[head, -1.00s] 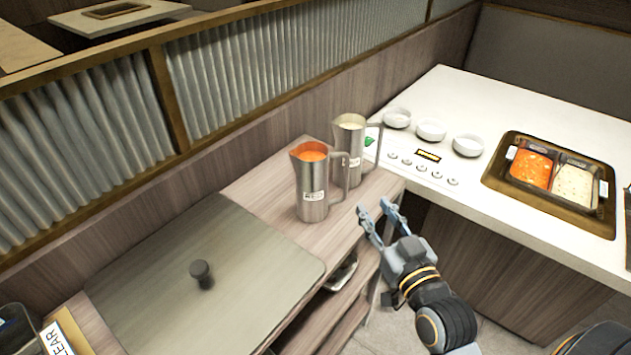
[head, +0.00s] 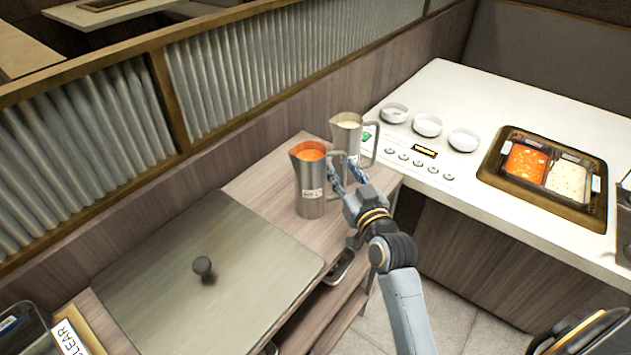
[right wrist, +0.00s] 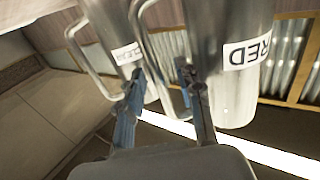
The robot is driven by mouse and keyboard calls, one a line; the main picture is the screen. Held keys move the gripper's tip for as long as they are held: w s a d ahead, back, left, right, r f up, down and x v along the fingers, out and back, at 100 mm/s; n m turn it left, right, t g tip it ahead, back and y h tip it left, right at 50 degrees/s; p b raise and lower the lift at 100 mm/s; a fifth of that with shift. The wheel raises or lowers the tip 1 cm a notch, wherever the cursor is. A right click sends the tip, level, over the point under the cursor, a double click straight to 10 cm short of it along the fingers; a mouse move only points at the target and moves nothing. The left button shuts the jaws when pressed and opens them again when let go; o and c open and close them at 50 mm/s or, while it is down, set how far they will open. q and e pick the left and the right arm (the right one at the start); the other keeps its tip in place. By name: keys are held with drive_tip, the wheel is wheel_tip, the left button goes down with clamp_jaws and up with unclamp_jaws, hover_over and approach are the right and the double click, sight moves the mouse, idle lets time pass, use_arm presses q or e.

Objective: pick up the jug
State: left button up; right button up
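A steel jug with orange-red sauce (head: 311,178) stands upright on the wooden cart top. A second steel jug with cream sauce (head: 345,138) stands just behind it to the right. My right gripper (head: 344,168) is open at the handle side of the red-sauce jug. In the right wrist view the jug labelled RED (right wrist: 232,95) is close, and its handle hangs between the two fingers (right wrist: 162,72), with no clear grip on it. The other jug (right wrist: 112,25) shows to the left there. My left gripper is not in view.
A flat lid with a black knob (head: 202,265) covers the cart's near part. A white counter (head: 450,100) at the right holds several buttons, small white bowls (head: 428,125) and a recessed sauce well (head: 492,176) with red and white compartments. A corrugated partition (head: 240,75) runs behind the cart.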

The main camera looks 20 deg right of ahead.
drive_tip(key=shift+s, duration=0.1)
clamp_jaws()
idle(0.3)
drive_tip(key=shift+r, duration=0.2)
drive_tip(key=shift+r, duration=0.1)
